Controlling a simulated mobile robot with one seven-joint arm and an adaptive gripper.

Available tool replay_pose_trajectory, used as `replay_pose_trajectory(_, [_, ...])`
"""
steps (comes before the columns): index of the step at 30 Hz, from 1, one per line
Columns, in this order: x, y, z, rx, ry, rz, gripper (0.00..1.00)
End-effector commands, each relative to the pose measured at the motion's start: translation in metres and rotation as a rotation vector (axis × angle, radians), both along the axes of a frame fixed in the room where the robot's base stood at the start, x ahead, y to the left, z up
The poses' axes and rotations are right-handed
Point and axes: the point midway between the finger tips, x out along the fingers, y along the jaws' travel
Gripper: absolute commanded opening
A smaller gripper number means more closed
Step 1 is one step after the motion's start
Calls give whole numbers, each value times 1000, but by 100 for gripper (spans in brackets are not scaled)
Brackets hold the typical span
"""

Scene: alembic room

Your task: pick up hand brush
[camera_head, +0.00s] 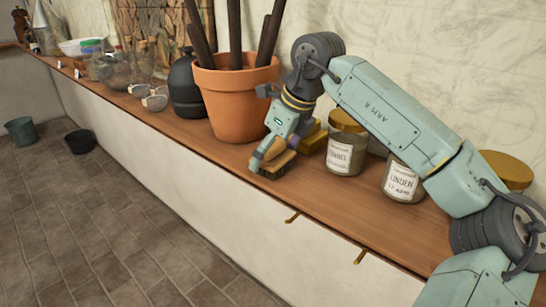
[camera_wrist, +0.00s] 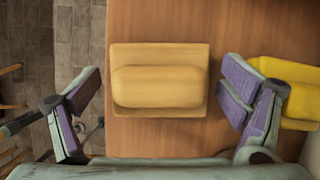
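The hand brush (camera_head: 274,168) lies near the front edge of the wooden shelf in the head view, with a light wooden top and dark bristles underneath. In the wrist view its wooden back and rounded raised grip (camera_wrist: 160,87) are seen from above, near the middle. My gripper (camera_wrist: 161,75) is open, with one purple-padded finger on each side of the brush and gaps between the fingers and the wood. In the head view my gripper (camera_head: 268,154) is right above the brush and hides part of it.
A yellow object (camera_wrist: 290,90) is close to my right finger in the wrist view; it also shows behind the brush (camera_head: 313,138). A terracotta pot (camera_head: 238,105) stands to the left. Labelled jars (camera_head: 346,145) stand to the right. The shelf's front edge is close.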

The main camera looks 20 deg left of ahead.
Motion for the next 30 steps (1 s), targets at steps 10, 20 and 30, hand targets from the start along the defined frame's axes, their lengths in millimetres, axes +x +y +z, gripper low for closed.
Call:
replay_pose_trajectory(10, [0,0,0,0,0,0,64])
replay_pose_trajectory(20, [0,0,1,0,0,0,44])
replay_pose_trajectory(30, [0,0,13,-1,-2,-1,44])
